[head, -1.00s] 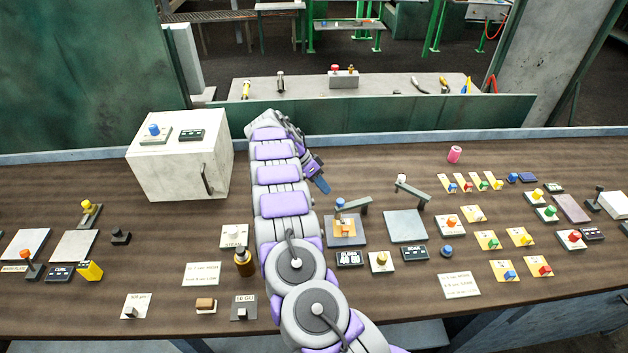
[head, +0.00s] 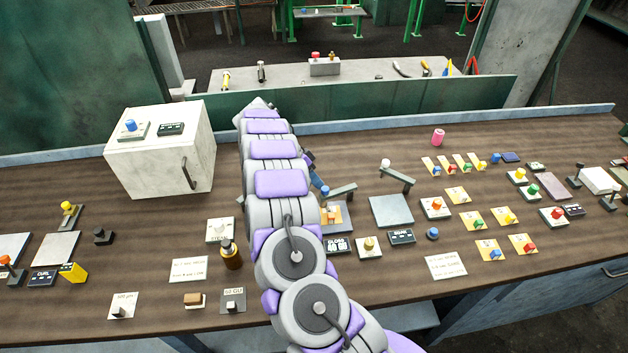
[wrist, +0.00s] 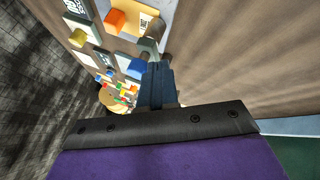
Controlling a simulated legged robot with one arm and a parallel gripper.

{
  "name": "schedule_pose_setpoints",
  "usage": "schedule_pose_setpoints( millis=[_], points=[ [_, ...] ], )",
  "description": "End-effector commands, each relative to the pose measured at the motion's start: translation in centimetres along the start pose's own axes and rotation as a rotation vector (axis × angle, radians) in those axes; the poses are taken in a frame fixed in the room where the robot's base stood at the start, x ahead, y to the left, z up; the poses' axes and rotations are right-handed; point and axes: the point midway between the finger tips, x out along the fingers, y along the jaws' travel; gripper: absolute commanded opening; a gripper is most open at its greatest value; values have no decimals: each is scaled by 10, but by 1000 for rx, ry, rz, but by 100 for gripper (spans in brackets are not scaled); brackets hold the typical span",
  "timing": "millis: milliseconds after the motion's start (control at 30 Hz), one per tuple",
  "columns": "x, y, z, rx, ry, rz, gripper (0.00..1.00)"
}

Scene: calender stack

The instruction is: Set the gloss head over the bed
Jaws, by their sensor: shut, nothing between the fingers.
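The gloss head is a grey swing arm (head: 343,190) with a blue knob at its left end. In the head view it lies along the back side of the bed (head: 343,222), a grey plate with an orange-and-yellow sample on it. My gripper (head: 312,165) is mostly hidden behind my arm, near the blue knob. In the wrist view my gripper (wrist: 155,72) has its blue fingers together and nothing between them. Just beyond them is the grey gloss head (wrist: 150,45), with the orange block (wrist: 115,20) beside it; contact cannot be told.
A second swing arm (head: 398,178) with a white knob stands behind a grey plate (head: 391,211) to the right. The gloss display (head: 338,246) and a yellow-knobbed plate (head: 369,247) are in front. A white box (head: 160,155) and brown bottle (head: 231,255) stand left of my arm.

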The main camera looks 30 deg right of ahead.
Motion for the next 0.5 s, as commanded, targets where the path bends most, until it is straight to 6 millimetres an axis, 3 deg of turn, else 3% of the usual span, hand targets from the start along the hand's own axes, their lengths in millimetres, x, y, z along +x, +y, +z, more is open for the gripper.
schedule_pose_setpoints(
  millis=[500],
  points=[
    [4,12,6,-94,48,-49,0]
  ],
)
